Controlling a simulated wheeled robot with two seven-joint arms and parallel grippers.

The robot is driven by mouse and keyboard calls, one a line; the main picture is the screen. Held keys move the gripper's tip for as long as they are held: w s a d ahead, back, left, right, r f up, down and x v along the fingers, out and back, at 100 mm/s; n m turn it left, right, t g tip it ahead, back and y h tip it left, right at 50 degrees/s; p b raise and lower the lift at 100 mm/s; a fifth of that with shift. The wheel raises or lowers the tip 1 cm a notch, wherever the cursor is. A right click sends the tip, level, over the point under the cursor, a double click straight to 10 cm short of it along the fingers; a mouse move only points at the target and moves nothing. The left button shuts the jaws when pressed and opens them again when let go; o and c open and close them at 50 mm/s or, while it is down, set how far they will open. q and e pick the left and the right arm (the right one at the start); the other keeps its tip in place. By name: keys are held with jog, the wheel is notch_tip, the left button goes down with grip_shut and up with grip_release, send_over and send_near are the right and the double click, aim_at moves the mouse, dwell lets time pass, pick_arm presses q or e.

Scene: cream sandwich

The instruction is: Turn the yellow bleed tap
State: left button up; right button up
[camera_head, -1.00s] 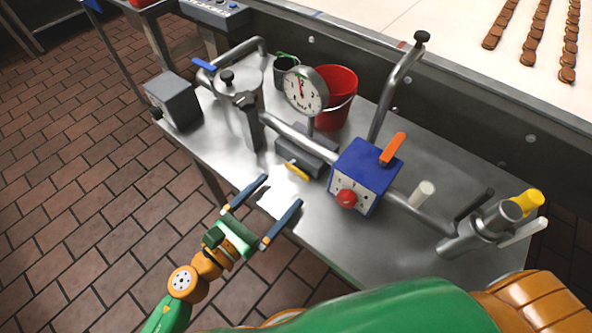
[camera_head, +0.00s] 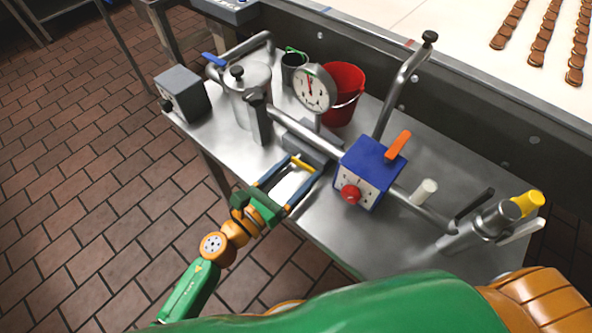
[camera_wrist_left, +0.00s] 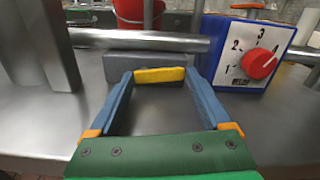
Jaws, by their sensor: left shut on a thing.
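The yellow bleed tap (camera_head: 302,164) is a small bar at the front of a grey block (camera_head: 309,142) below the round dial gauge (camera_head: 314,88). My left gripper (camera_head: 304,168) reaches in from the front with its two blue fingers on either side of the tap. In the left wrist view the tap (camera_wrist_left: 159,75) lies crosswise between the fingertips (camera_wrist_left: 160,77), which meet its two ends. The left gripper is shut on the tap. My right gripper is not in view.
A blue box (camera_head: 371,171) with a red knob (camera_head: 350,194) and orange lever stands right of the tap. A steel pot (camera_head: 248,97) and grey box (camera_head: 182,94) stand left. A red bucket (camera_head: 343,92) is behind. The steel table (camera_head: 330,235) is bare in front.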

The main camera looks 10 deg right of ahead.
aim_at(272, 194)
pick_arm(q)
jog(key=shift+r+n, duration=0.4)
jog(key=shift+n, duration=0.6)
jog(key=shift+w+a+n+p, duration=0.1)
jog(key=shift+n+p, duration=0.2)
jog(key=shift+n, duration=0.7)
jog(key=o, duration=1.2)
jog(key=shift+c, duration=0.2)
jog(key=b+v, duration=0.1)
jog(key=v, duration=0.5)
jog(key=shift+s+a+f, duration=0.15)
jog(key=shift+s+a, duration=0.1)
jog(key=shift+a, duration=0.05)
jog(key=shift+s+a, duration=0.1)
